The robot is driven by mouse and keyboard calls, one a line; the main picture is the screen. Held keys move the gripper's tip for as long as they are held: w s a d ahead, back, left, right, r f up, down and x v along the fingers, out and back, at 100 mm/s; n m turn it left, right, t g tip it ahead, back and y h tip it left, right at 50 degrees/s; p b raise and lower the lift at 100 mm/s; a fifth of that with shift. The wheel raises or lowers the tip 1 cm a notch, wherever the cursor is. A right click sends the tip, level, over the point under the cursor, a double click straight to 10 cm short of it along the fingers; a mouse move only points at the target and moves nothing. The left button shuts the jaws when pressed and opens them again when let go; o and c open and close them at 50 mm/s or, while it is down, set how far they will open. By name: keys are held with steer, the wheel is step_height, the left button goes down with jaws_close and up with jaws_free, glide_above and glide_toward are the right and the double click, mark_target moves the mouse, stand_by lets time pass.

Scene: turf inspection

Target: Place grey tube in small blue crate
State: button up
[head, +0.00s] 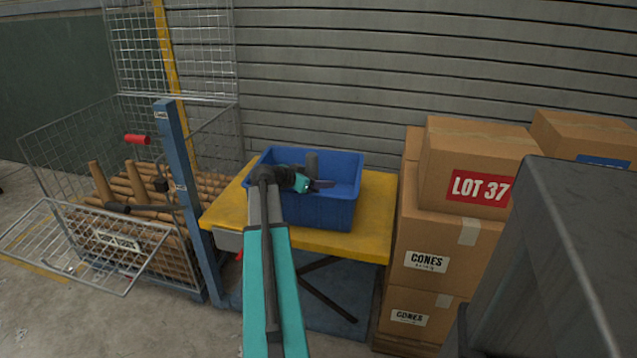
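The small blue crate (325,212) stands on a yellow-topped table in the head view, its open top facing up. I cannot tell whether the fingers are open or shut, or touch the tube. My arm hides the crate's left front part.
Stacked cardboard boxes (440,232) stand close to the table's right side. A wire cage (100,230) full of brown tubes and a blue post (180,190) stand at left. The yellow tabletop (375,215) is bare right of the crate. A shutter wall closes the back.

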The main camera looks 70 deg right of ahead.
mark_target(311, 159)
steer(key=shift+r, duration=0.1)
steer(key=shift+a+r, duration=0.1)
steer(key=v, duration=1.1)
steer(key=shift+w+a+p, duration=0.2)
steer(key=shift+a+p, duration=0.05)
steer(key=shift+p, duration=0.15)
steer(key=shift+r, duration=0.15)
steer(key=shift+r, duration=0.1)
